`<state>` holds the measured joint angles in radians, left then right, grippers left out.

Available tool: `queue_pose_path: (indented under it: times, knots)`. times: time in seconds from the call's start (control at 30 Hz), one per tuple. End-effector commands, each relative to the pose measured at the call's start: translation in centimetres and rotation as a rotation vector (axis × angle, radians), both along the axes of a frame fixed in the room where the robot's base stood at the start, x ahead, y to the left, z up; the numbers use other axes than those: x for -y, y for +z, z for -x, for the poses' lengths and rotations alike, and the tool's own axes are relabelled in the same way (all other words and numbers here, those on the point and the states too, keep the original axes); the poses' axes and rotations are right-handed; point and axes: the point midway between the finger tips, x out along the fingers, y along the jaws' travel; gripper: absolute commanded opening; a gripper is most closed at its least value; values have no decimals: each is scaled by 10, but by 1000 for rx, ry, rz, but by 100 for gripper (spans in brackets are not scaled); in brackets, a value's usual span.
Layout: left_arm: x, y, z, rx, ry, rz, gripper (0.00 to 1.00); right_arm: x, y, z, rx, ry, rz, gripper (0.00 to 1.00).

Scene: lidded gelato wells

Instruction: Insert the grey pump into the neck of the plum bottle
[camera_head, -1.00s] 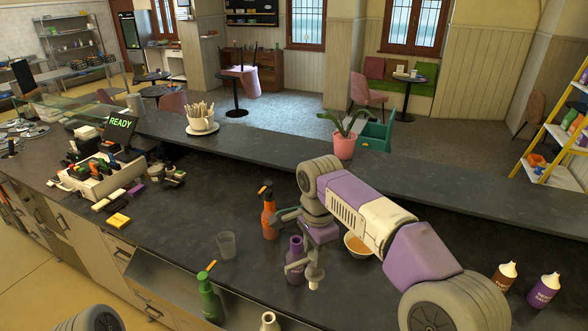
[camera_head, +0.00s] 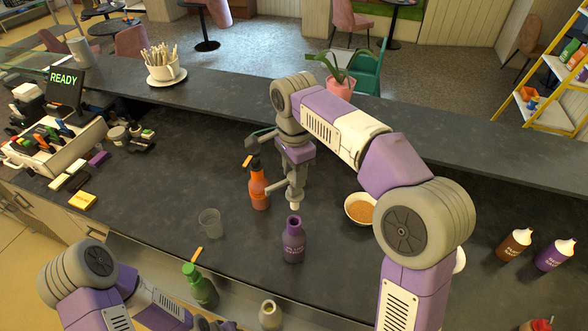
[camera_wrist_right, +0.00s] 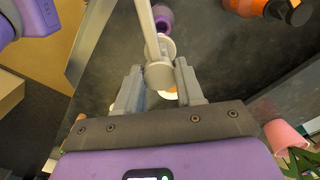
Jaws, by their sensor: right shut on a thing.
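The plum bottle (camera_head: 293,246) stands upright on the dark counter with its neck open. My right gripper (camera_head: 296,172) is shut on the grey pump (camera_head: 293,194) and holds it upright in the air. In the head view the pump's pale lower end shows just above the bottle's mouth, apart from it. In the right wrist view the pump (camera_wrist_right: 157,52) sits between the two fingers (camera_wrist_right: 160,88), and part of the plum bottle (camera_wrist_right: 162,19) shows beyond it. My left arm comes in at the lower left; its gripper (camera_head: 212,324) is mostly cut off by the bottom edge.
An orange spray bottle (camera_head: 259,190) and a clear cup (camera_head: 210,222) stand left of the plum bottle. A bowl of brown crumbs (camera_head: 360,209) is to the right. The counter's middle left is clear.

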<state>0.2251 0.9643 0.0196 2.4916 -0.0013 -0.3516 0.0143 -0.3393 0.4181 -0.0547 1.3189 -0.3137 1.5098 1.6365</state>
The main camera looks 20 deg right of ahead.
Motion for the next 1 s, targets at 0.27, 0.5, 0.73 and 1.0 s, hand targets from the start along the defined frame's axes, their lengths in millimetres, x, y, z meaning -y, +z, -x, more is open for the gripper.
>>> queue_pose_path:
  times: [0.27,0.5,0.73,1.0]
  knots:
    - [0,-6,-1,1,0,0,43,-1,-13,1,-3,42,2,1]
    - [0,-25,0,1,0,0,43,-1,-39,0,-2,41,1,1]
    - [0,-36,-1,1,0,0,43,-1,-55,0,-1,41,0,1]
    - [0,-35,-1,1,0,0,43,-1,-56,0,-1,40,0,1]
